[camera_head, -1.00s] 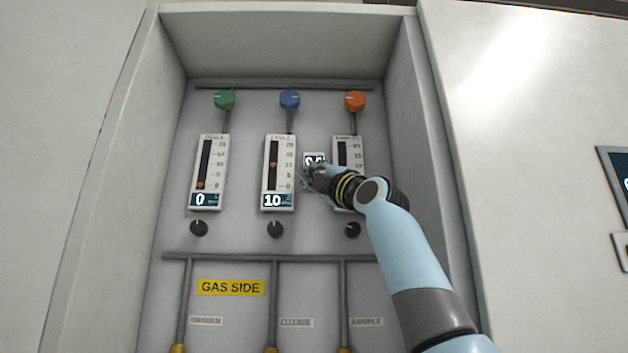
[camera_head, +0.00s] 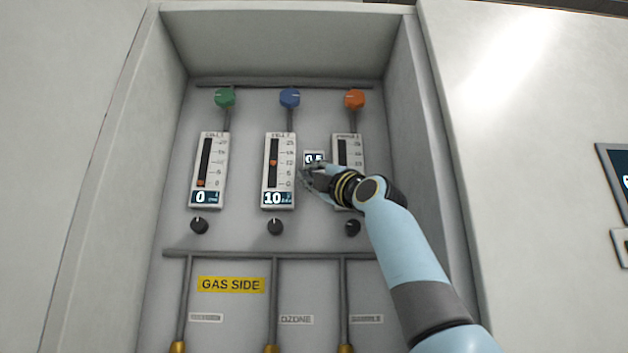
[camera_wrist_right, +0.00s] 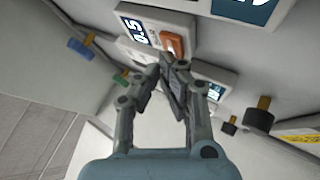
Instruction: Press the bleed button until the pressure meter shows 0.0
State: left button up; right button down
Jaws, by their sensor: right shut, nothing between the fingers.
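The pressure meter (camera_head: 315,158) is a small box with a dark display on the grey back panel, between the middle and right gauges. In the right wrist view its display (camera_wrist_right: 138,32) reads 0.5, turned sideways. An orange-brown bleed button (camera_wrist_right: 173,45) sits beside the display on the same box. My right gripper (camera_head: 307,177) is shut and empty, just below the meter. In the wrist view its fingertips (camera_wrist_right: 169,68) are close to the button; I cannot tell if they touch it. In the head view the gripper hides the button. My left gripper is not in view.
The left gauge (camera_head: 210,170) reads 0 and the middle gauge (camera_head: 279,170) reads 10. My arm partly hides the right gauge (camera_head: 348,150). Green, blue (camera_head: 289,99) and orange knobs are above, black knobs below. The recess side wall (camera_head: 425,150) is right of my arm.

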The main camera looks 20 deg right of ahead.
jog(key=shift+w+d, duration=0.1)
jog(key=shift+w, duration=0.25)
dwell(0.7)
jog(key=shift+s+b, duration=0.15)
jog(key=shift+b, duration=0.15)
jog(key=shift+s+a, duration=0.25)
jog(key=shift+s, duration=0.4)
jog(key=shift+s+a+b, duration=0.2)
jog(key=shift+s, duration=0.6)
jog(key=shift+s+a+b, duration=0.25)
jog(key=shift+s, duration=0.55)
jog(key=shift+s+a+b, duration=0.2)
jog(key=shift+s, duration=0.6)
